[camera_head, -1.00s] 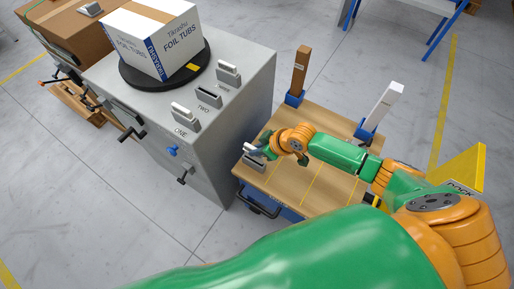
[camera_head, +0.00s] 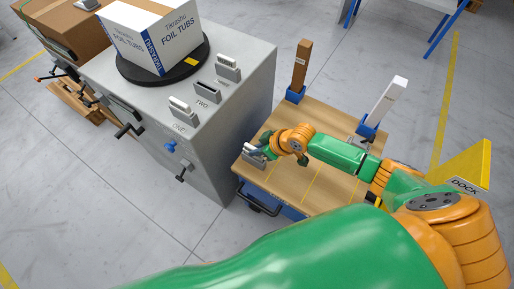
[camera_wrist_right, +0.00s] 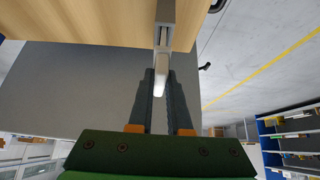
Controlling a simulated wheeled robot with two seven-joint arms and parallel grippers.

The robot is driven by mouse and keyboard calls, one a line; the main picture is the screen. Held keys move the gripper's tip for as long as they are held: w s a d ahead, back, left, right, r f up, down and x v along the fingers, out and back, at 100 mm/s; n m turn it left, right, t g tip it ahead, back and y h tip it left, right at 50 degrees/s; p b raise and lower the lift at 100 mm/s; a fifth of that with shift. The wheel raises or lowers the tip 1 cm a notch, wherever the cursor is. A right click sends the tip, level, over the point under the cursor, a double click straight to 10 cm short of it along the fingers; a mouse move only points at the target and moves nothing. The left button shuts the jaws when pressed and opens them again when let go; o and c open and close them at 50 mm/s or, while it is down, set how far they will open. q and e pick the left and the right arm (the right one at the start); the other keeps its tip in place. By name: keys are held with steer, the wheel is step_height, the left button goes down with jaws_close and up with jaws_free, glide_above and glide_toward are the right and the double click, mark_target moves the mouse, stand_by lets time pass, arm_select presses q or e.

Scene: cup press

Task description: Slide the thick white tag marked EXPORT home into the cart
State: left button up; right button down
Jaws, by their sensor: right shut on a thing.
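My right gripper (camera_wrist_right: 160,76) is shut on a white tag (camera_wrist_right: 160,64), which shows between its fingers in the right wrist view. The far end of the tag meets a grey slotted holder (camera_wrist_right: 165,37) at the edge of the cart's wooden top (camera_wrist_right: 100,22). I cannot tell how deep the tag sits. In the head view the right gripper (camera_head: 259,150) is at the near left corner of the cart (camera_head: 286,185), over the grey holder (camera_head: 253,161). The wrist partly hides the tag there, and no EXPORT lettering is readable. My left gripper is not in view.
Left of the cart stands a grey cabinet (camera_head: 235,125) with slots marked ONE, TWO and THREE; ONE and THREE hold pale tags. A foil tubs box (camera_head: 150,38) sits on its black turntable. Brown (camera_head: 301,62) and white (camera_head: 385,100) posts stand at the cart's far side.

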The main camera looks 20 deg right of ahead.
steer(key=shift+f+b, duration=1.05)
steer(key=shift+f, duration=0.25)
steer(key=c, duration=0.8)
jaws_free()
steer(key=shift+o, duration=0.2)
steer(key=shift+r, duration=0.1)
steer(key=p+v, duration=0.2)
steer(key=v, duration=0.5)
